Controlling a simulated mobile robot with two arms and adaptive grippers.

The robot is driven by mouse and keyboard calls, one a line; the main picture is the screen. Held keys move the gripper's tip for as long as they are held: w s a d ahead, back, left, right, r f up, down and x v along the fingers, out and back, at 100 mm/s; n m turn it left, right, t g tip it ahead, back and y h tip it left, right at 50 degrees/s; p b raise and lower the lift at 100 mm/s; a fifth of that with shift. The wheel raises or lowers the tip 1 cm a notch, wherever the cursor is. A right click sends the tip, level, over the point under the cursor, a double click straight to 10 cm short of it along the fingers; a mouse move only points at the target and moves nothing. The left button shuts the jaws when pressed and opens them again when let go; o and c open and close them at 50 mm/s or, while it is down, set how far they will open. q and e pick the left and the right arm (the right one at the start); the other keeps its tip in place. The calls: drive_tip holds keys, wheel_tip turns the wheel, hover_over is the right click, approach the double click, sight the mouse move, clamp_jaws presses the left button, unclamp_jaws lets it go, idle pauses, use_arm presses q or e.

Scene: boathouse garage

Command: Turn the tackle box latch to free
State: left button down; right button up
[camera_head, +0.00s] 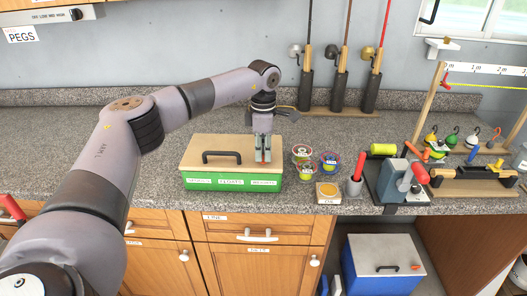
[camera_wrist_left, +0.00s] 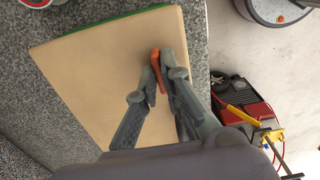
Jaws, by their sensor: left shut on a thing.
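The tackle box (camera_head: 232,183) stands on the granite counter, green below with a tan lid and a black handle (camera_head: 221,156). My left gripper (camera_head: 263,156) is over the right part of the lid, pointing down. In the left wrist view, its fingertips (camera_wrist_left: 162,72) are shut on the orange-red latch (camera_wrist_left: 155,62), which stands near one edge of the tan lid (camera_wrist_left: 95,75). The fingers hide part of the latch, and I cannot tell which way it is turned. My right gripper is not in view.
Several small bowls (camera_head: 302,153) stand right of the box, with a small wooden block (camera_head: 328,192) and a grey cup (camera_head: 353,186) in front. A vise-like tool (camera_head: 395,180) is farther right. Rods stand in a rack (camera_head: 340,90) behind. The counter left of the box (camera_head: 110,160) is partly behind my arm.

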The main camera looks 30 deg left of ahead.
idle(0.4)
use_arm(q)
drive_tip(key=shift+r+n, duration=0.1)
drive_tip(key=shift+n, duration=0.3)
drive_tip(key=n+p, duration=0.1)
drive_tip(key=n, duration=0.1)
drive_tip(key=shift+n, duration=0.4)
drive_tip(key=n+p, duration=0.1)
drive_tip(key=n, duration=0.5)
drive_tip(key=shift+p, duration=0.3)
drive_tip(key=n, duration=0.4)
drive_tip(key=shift+p, duration=0.35)
drive_tip(key=shift+n+p, duration=0.4)
drive_tip(key=shift+n, duration=1.7)
drive_tip(key=c, duration=1.7)
unclamp_jaws()
